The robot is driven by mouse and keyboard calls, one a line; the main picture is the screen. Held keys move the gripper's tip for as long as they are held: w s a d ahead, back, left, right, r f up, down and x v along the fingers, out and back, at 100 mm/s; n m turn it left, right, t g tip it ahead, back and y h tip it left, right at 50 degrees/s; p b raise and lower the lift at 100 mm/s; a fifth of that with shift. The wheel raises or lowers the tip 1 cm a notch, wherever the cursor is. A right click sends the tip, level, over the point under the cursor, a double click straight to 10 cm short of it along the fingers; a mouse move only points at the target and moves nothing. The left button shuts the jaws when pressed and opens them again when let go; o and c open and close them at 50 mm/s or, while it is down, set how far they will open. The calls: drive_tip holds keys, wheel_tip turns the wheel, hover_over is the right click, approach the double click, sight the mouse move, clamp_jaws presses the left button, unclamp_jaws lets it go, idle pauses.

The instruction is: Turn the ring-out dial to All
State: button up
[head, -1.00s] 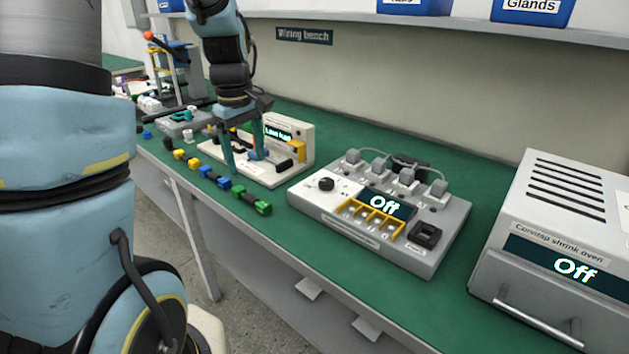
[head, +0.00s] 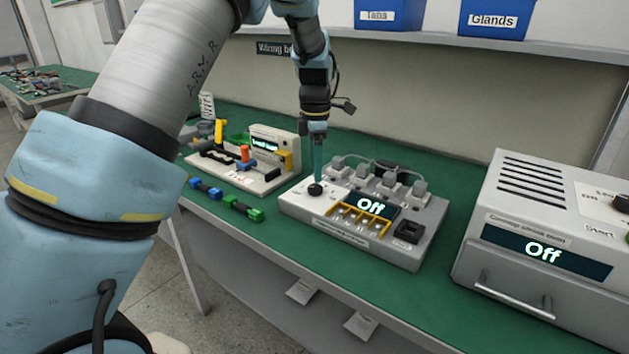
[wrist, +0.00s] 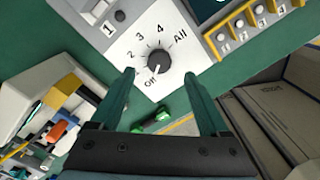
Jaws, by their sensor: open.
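The ring-out dial (head: 315,189) is a black knob on a white plate at the left end of the grey ring-out box (head: 290,211). In the wrist view the dial (wrist: 152,63) is ringed by Off, 1 or other small marks, 2, 3, 4 and All, and its pointer appears to be toward Off. The box's display (head: 371,205) reads Off. My gripper (head: 317,178) points down over the dial in the head view. In the wrist view its two teal fingers (wrist: 160,85) are spread apart, with the dial between and beyond their tips. Contact cannot be told.
A shrink oven (head: 530,240) stands to the right. A white tester fixture (head: 250,175) stands to the left. Green and blue connectors (head: 242,208) lie near the bench's front edge. Plugs with grey cables (head: 388,182) stand at the box's back.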

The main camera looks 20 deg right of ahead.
sight(315, 187)
drive_tip(key=shift+f+p, duration=0.35)
drive_tip(key=shift+f, duration=2.3)
clamp_jaws()
